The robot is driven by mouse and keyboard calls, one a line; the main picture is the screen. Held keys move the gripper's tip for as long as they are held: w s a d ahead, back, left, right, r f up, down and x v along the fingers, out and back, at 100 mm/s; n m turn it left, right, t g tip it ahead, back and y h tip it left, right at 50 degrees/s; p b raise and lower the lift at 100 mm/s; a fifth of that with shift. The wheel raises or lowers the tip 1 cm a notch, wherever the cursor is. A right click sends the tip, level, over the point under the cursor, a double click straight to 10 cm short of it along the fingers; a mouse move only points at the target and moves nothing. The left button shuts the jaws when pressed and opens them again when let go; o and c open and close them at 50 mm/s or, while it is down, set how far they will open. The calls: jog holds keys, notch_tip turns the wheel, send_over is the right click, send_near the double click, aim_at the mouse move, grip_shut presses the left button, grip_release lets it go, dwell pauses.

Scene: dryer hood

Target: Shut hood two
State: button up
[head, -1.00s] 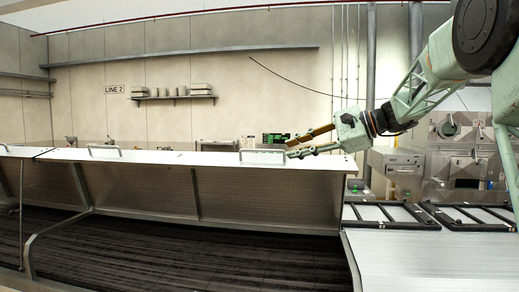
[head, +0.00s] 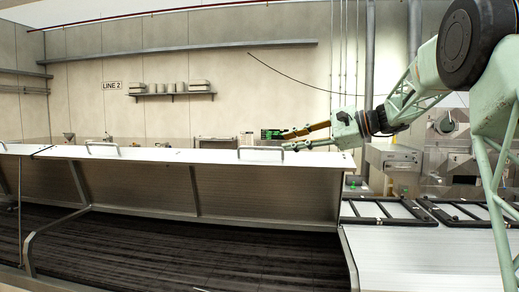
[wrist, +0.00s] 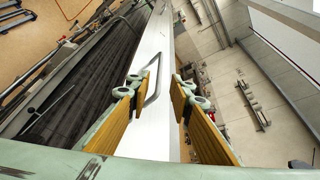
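The hood is raised, its white top (head: 200,156) and ribbed front panel (head: 255,195) standing above a dark slatted bed. A silver bar handle (head: 261,150) sits on the top near the right end; it also shows in the wrist view (wrist: 153,88). My gripper (head: 287,141) is just right of this handle and points left. In the wrist view my gripper (wrist: 165,88) is open, with its wood-coloured fingers apart. The handle appears between the fingers, nearer the left one; I cannot tell whether they touch. No label marks which hood is two.
The dark bed (head: 170,250) lies open below. Black frames (head: 385,212) lie on the white surface to the right. A shelf with containers (head: 172,95) is on the back wall.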

aim_at(259, 148)
jog(key=p+x, duration=0.1)
jog(key=x, duration=1.2)
jog(key=shift+c, duration=0.2)
grip_shut()
